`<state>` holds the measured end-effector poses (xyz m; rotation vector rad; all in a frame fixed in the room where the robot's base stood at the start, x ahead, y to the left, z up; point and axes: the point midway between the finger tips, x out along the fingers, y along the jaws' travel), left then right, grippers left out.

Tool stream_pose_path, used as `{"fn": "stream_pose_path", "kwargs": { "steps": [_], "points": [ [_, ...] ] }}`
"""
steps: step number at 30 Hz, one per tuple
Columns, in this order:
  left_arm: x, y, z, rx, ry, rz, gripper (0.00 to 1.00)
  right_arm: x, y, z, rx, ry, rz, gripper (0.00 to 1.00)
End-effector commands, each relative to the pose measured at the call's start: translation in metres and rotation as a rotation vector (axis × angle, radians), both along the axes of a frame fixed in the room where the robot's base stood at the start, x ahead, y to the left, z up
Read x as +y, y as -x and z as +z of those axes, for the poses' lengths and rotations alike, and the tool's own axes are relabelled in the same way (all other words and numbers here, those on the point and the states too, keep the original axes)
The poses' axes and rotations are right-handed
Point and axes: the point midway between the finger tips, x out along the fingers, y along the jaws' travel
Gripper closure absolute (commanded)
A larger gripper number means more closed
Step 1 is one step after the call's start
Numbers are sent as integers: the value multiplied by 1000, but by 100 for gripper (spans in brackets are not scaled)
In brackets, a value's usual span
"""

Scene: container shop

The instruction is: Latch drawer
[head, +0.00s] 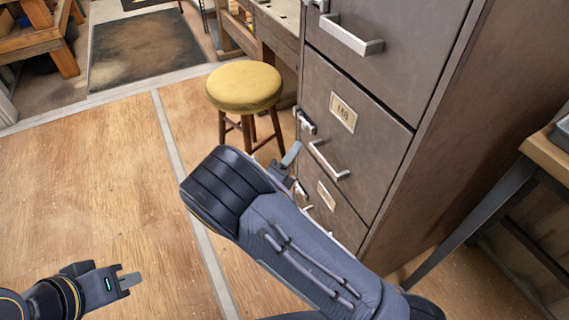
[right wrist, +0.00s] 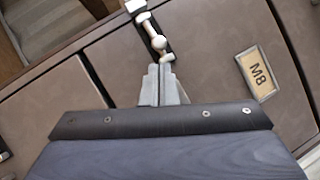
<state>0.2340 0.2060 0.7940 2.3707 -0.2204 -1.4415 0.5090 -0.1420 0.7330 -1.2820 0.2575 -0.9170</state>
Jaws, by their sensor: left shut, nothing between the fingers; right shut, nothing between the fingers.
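A grey-brown metal cabinet drawer (head: 375,150) carries a label plate reading M8 (head: 343,111) and a silver bar handle (head: 325,160). The drawer front looks flush with the cabinet. A small silver latch (head: 306,122) sits at its left edge; the latch also shows in the right wrist view (right wrist: 156,38), with a rounded knob. My right gripper (head: 291,154) is shut and empty, below the latch. In the right wrist view its fingertips (right wrist: 160,69) are right by the latch's lower end; I cannot tell if they touch. My left gripper (head: 128,280) is shut and empty, low over the floor.
Another drawer with a handle (head: 352,37) is above, and a lower drawer with a label (head: 326,195) is below. A yellow-topped stool (head: 243,86) stands left of the cabinet. A table edge (head: 548,150) is at the right. The wooden floor at left is clear.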

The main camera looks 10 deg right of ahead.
Motion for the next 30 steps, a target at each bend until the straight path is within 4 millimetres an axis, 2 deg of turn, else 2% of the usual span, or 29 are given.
{"fn": "stream_pose_path", "kwargs": {
  "steps": [3,9,20,26,30],
  "points": [
    [0,0,-3,0,0,0,100,-13,-11,5,-1,-1,-2,100],
    [0,0,-4,0,0,0,100,-23,-21,10,0,0,0,100],
    [0,0,-2,0,0,0,100,-24,-22,11,0,0,0,100],
    [0,0,14,0,0,0,100,-19,-39,14,-1,1,1,100],
    [0,0,12,0,0,0,100,-19,-41,10,0,0,1,100]
  ]
}}
